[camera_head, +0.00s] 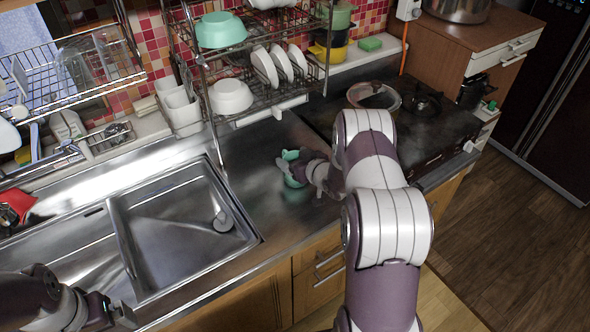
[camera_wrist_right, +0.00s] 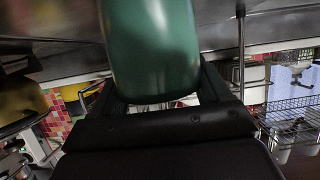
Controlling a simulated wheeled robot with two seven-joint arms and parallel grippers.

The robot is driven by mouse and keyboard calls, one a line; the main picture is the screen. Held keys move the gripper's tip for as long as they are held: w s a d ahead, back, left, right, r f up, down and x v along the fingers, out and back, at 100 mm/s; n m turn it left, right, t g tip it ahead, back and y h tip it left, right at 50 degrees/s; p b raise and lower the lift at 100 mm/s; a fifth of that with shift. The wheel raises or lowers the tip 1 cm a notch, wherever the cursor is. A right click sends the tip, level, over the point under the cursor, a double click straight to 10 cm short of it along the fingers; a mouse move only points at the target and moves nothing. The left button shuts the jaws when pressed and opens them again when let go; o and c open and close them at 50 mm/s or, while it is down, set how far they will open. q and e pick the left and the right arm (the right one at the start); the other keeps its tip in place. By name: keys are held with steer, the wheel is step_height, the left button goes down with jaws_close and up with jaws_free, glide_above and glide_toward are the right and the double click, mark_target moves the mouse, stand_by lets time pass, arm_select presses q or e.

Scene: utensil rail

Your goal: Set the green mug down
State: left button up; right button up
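The green mug (camera_head: 291,156) is at the bare steel counter between the sink and the stove in the head view, partly hidden by my right gripper (camera_head: 290,170). In the right wrist view the mug (camera_wrist_right: 150,50) fills the space between the fingers of my right gripper (camera_wrist_right: 160,95), which look closed on its sides. Whether its base touches the counter cannot be made out. My left gripper (camera_head: 112,312) is low at the left, in front of the sink, apart from the mug; its finger gap is not clear.
The steel counter (camera_head: 258,145) is clear around the mug. The sink (camera_head: 185,235) lies to the left. The dish rack (camera_head: 262,98) with bowls and plates stands behind. The stove (camera_head: 430,125) with a lidded pan (camera_head: 373,96) is to the right.

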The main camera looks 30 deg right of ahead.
steer(key=shift+c, duration=0.6)
